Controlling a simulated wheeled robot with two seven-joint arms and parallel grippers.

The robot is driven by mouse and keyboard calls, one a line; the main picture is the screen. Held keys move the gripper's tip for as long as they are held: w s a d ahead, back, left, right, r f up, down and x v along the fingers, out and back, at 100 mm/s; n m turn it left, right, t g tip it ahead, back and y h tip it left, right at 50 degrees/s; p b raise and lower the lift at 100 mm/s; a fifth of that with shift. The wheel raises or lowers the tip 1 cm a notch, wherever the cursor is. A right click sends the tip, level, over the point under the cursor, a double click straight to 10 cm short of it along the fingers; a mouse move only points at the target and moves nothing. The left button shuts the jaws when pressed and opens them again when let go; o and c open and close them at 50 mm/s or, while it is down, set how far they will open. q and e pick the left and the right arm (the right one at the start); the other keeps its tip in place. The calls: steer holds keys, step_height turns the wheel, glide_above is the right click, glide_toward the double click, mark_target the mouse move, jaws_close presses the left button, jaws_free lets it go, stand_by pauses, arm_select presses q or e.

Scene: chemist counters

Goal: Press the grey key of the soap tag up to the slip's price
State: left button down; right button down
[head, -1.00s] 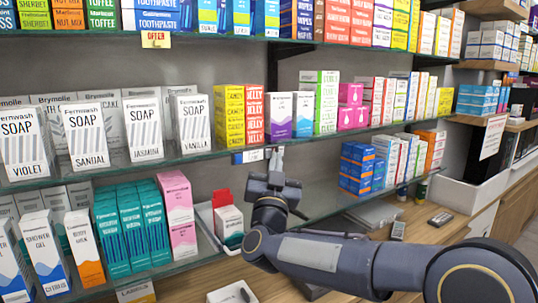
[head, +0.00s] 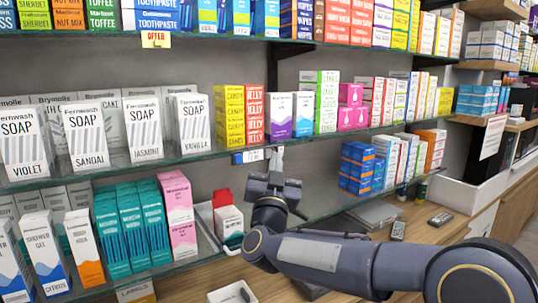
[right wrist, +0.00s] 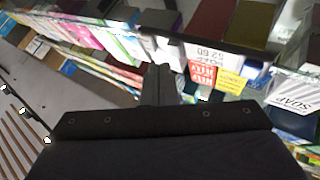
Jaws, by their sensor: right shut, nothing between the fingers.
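White soap boxes (head: 144,125) stand in a row on the middle glass shelf at the left. A small tag, blue at its left end and white beside it (head: 252,156), sits on that shelf's front edge under the yellow and red boxes. My right gripper (head: 275,155) is shut and empty, pointing up just right of the tag; I cannot tell whether it touches. In the right wrist view the shut fingertips (right wrist: 160,72) are left of a white tag (right wrist: 205,52) with blurred figures. The grey key cannot be made out. I cannot identify the slip. My left gripper is out of view.
Yellow boxes (head: 230,115) and red boxes stand above the tag. A sheet with print (head: 493,137) hangs at the right above the counter.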

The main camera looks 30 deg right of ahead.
steer(key=shift+w, duration=0.1)
steer(key=shift+w, duration=0.35)
steer(key=shift+w, duration=0.4)
stand_by(0.7)
steer(key=shift+b, duration=0.3)
steer(key=shift+s+b, duration=0.4)
steer(key=shift+s, duration=0.45)
steer(key=s+b, duration=0.1)
steer(key=s, duration=0.4)
steer(key=shift+d+b, duration=0.2)
steer(key=shift+b, duration=0.15)
